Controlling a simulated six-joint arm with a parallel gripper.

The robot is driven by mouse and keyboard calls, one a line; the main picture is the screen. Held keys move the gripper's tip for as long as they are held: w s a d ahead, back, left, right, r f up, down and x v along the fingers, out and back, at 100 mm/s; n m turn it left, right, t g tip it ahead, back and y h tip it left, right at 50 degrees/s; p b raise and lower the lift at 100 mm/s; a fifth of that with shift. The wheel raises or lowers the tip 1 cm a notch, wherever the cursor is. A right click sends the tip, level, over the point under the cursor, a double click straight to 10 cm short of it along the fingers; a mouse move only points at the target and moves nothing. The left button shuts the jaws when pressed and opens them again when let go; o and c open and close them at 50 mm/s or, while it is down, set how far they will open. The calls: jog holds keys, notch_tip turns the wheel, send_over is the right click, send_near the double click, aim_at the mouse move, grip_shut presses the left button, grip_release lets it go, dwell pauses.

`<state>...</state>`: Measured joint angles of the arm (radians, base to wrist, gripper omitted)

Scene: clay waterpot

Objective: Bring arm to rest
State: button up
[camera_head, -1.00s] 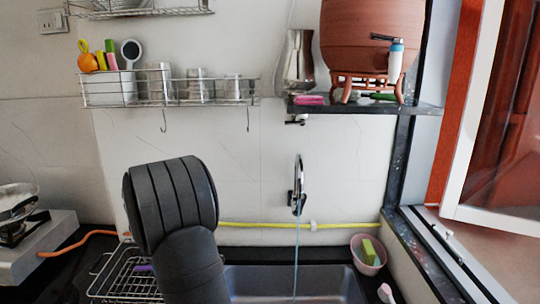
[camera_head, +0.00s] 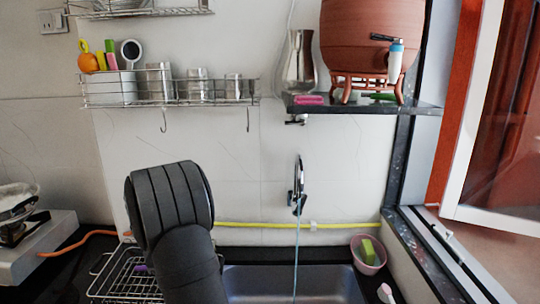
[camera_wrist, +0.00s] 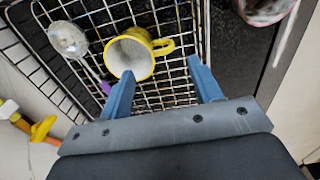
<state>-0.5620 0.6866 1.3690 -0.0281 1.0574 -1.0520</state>
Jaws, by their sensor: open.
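My gripper (camera_wrist: 160,68) is open and shows in the wrist view as two blue fingers with nothing held between them. It is above the wire dish rack (camera_wrist: 185,97). A white mug with a yellow rim and handle (camera_wrist: 128,57) sits in the rack, just past the left fingertip, apart from the fingers as far as I can tell. In the head view my dark arm (camera_head: 172,205) rises in front of the counter; its gripper is hidden there. The rack (camera_head: 125,280) is partly behind the arm.
The sink (camera_head: 285,283) lies right of my arm, under a tap (camera_head: 298,190) with a thin stream. A clay waterpot (camera_head: 360,40) stands on the right shelf (camera_head: 415,107). A pink bowl (camera_head: 368,262) is at the sink's right. A stove (camera_head: 30,245) is at left.

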jog(key=w+d+r+m, duration=0.3)
jog(key=w+d+r, duration=0.15)
jog(key=d, duration=0.35)
jog(key=w+d+r+m, duration=0.4)
jog(key=w+d, duration=0.1)
jog(key=d, duration=0.3)
jog(key=s+d+f+m, duration=0.5)
jog(key=d+f+m, duration=0.15)
jog(key=f, duration=0.45)
jog(key=s+d+f+m, duration=0.55)
jog(key=d+f, duration=0.25)
jog(key=f, duration=0.4)
jog(key=shift+w+a+r+m+g, duration=0.15)
jog(key=shift+w+a+r+m, duration=0.6)
jog(key=shift+m, duration=0.45)
jog(key=shift+w+a+r+m+g, duration=0.15)
jog(key=shift+w+a+r+m, duration=0.45)
jog(key=shift+r+m, duration=0.45)
jog(key=shift+f, duration=0.2)
